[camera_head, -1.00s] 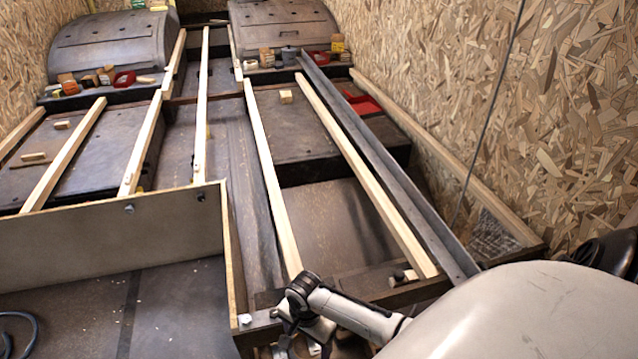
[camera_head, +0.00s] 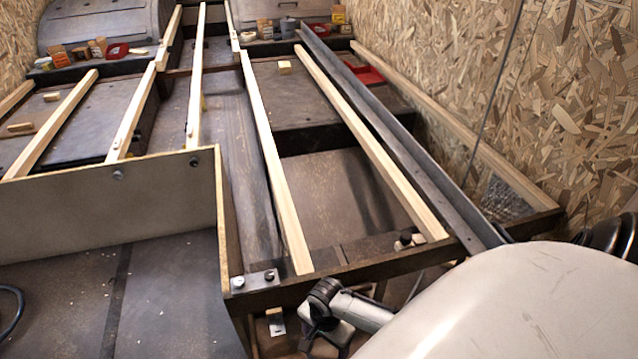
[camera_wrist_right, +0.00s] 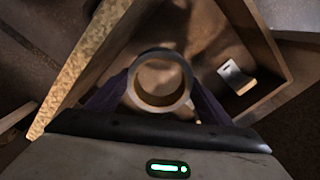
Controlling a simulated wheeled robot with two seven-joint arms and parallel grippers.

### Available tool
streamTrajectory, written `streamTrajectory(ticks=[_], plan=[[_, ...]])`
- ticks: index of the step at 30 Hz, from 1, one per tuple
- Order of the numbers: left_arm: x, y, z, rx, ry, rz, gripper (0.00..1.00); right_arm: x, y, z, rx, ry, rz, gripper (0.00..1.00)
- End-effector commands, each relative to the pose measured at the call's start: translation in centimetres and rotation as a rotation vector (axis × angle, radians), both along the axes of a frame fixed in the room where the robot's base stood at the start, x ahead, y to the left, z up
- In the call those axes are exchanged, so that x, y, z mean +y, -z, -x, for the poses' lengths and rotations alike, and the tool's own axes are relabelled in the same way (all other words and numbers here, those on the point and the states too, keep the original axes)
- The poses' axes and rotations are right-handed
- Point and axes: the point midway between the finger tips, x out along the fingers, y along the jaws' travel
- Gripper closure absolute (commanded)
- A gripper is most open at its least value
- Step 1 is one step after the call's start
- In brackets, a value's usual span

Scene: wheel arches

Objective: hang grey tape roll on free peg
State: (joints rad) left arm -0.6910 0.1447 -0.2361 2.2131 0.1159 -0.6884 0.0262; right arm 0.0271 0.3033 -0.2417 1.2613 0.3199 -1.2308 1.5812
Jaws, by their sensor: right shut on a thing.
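In the right wrist view a round, hollow roll (camera_wrist_right: 160,105) sits between the two dark fingers of my right gripper (camera_wrist_right: 160,82). The gripper is shut on it, and I look into its open ring. It appears dull grey-brown in the dim light. In the head view my right wrist (camera_head: 325,298) is beyond the near end of the timber frame, at the bottom; the fingertips and roll cannot be made out there. I cannot clearly identify a peg in either view. My left gripper is not in view.
Below the roll is a wooden-walled box (camera_wrist_right: 268,45) with a small pale piece (camera_wrist_right: 237,78) inside. The dark frame's near rail (camera_head: 350,272) lies close to my right wrist. A grey panel (camera_head: 110,212) stands at left, and a chipboard wall (camera_head: 560,110) at right.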

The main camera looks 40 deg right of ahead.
Motion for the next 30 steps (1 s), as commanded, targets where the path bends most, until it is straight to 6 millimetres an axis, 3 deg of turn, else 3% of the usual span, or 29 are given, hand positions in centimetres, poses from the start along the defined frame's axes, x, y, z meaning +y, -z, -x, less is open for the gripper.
streamTrajectory(ticks=[3,9,14,19,21,30], plan=[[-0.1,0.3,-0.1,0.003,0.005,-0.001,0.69,0.0,0.5,0.0,0.000,0.000,0.000,0.50],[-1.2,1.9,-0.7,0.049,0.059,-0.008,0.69,0.0,4.1,0.0,0.001,0.000,0.000,0.50],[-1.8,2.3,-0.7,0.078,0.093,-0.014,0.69,-0.1,5.5,-0.1,-0.001,0.000,0.001,0.50],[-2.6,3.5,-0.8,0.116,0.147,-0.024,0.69,-0.1,8.3,0.0,0.000,-0.001,0.002,0.50],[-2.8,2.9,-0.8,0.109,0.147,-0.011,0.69,0.0,9.0,0.0,0.001,0.001,0.000,0.50],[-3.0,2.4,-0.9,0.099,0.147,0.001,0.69,0.0,9.6,0.0,-0.001,0.000,0.001,0.50]])
